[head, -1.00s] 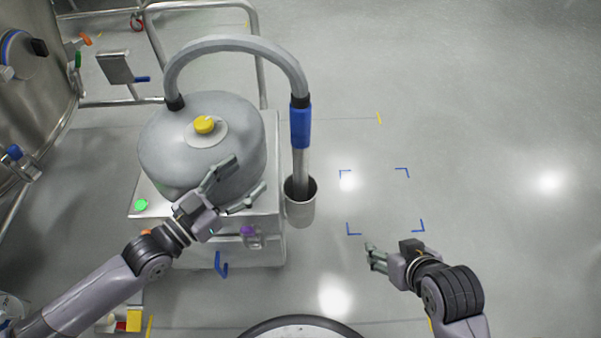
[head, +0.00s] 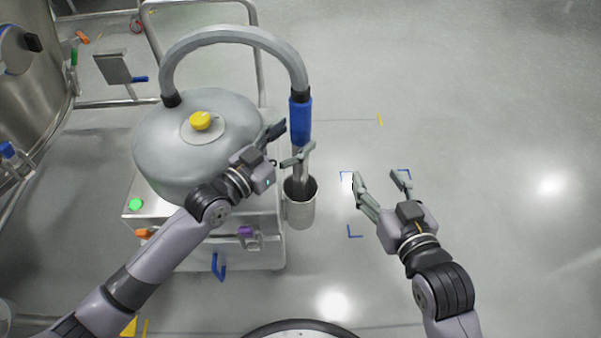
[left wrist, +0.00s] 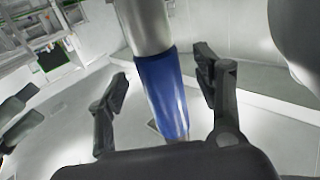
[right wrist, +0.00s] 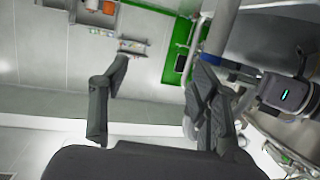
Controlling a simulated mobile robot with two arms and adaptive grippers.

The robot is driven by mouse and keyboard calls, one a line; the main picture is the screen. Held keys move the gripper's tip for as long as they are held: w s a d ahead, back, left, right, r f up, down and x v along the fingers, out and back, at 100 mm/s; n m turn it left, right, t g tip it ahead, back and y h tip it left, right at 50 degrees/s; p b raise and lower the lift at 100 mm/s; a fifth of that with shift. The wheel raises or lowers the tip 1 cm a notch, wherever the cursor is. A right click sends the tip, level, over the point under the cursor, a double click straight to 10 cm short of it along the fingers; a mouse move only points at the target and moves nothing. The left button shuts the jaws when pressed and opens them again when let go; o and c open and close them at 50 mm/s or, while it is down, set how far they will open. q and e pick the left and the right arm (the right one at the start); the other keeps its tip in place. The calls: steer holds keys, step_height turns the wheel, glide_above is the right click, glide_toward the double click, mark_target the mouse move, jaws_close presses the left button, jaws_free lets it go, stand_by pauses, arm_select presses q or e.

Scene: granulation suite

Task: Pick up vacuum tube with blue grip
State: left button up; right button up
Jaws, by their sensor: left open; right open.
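The vacuum tube is a metal wand with a blue grip (head: 300,121), joined to a grey hose (head: 240,35). It stands with its lower end in a metal cup (head: 300,212) on the side of the vacuum (head: 190,155). My left gripper (head: 287,144) is open beside the tube, just below the blue grip in the head view. In the left wrist view the blue grip (left wrist: 162,95) shows between the spread fingers; contact cannot be told. My right gripper (head: 381,181) is open and empty to the right of the cup. The right wrist view shows its spread fingers (right wrist: 155,95).
The vacuum's yellow knob (head: 200,121) and a green button (head: 135,204) lie left of my left gripper. A metal rail (head: 258,70) stands behind the vacuum. Blue floor marks (head: 355,232) lie under my right gripper. The floor to the right is clear.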

arm_select(q)
steer(key=shift+x, duration=1.4)
arm_select(e)
steer(key=r, duration=0.1)
steer(key=r+t, duration=0.1)
steer(key=w+r+t, duration=0.1)
steer(key=shift+a+r+y, duration=0.15)
steer(key=shift+a+y, duration=0.25)
arm_select(q)
steer(key=shift+c, duration=0.3)
arm_select(e)
steer(key=shift+s, duration=0.1)
arm_select(q)
steer(key=shift+f, duration=0.1)
steer(key=c, duration=1.1)
steer(key=shift+c, duration=0.4)
steer(key=shift+r, duration=0.2)
